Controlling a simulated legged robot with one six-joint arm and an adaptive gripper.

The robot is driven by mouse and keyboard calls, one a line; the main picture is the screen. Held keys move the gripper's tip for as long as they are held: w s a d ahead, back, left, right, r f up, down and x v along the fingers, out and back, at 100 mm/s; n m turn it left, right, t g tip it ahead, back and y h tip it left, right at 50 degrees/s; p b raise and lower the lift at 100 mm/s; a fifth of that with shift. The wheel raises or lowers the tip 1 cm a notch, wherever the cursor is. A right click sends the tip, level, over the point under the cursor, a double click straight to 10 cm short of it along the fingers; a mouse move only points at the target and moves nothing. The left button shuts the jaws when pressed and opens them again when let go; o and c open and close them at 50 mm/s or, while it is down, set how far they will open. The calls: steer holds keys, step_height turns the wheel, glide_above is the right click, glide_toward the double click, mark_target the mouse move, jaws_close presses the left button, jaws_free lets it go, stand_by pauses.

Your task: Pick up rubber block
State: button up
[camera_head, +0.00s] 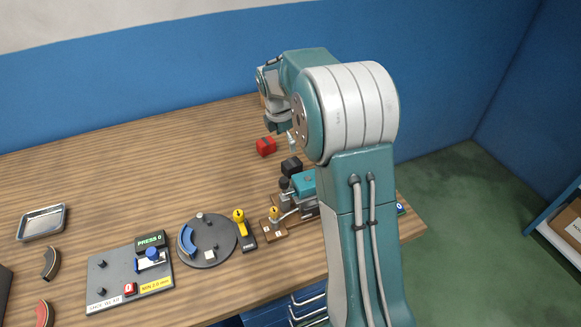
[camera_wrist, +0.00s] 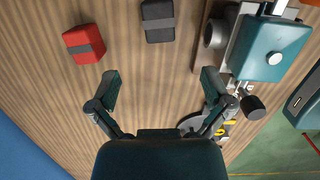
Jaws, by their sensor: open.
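Two small blocks lie on the wooden table. One is dark grey to black (camera_head: 291,166) and also shows at the top of the wrist view (camera_wrist: 158,20). The other is red with a grey band (camera_head: 265,146) and shows at the upper left of the wrist view (camera_wrist: 84,43). No label tells which is rubber; the dark one looks the more rubber-like. My gripper (camera_wrist: 160,80) is open and empty, with its fingers apart over bare wood. Both blocks lie beyond the fingertips in the wrist view, the dark one roughly ahead of the gap. My arm partly hides the gripper in the head view.
A teal-topped device (camera_head: 303,183) stands close beside the dark block and also shows in the wrist view (camera_wrist: 270,50). A round grey plate (camera_head: 207,257), a press panel (camera_head: 110,285) and a metal tray (camera_head: 42,222) are farther left. The table's back left is clear.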

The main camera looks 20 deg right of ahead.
mark_target(291, 162)
steer(key=shift+w+d+f+n, duration=0.15)
steer(key=shift+w+d+f, duration=0.05)
steer(key=shift+f, duration=0.25)
steer(key=shift+w+d+f+n, duration=0.15)
steer(key=shift+f, duration=0.25)
steer(key=f, duration=0.2)
steer(key=d+f, duration=0.1)
steer(key=f, duration=0.1)
steer(key=shift+d+f, duration=0.2)
steer(key=shift+f, duration=0.2)
step_height(291, 162, down, 5)
steer(key=shift+r, duration=0.1)
steer(key=shift+d+f, duration=0.15)
steer(key=shift+f, duration=0.2)
steer(key=c, duration=1.3)
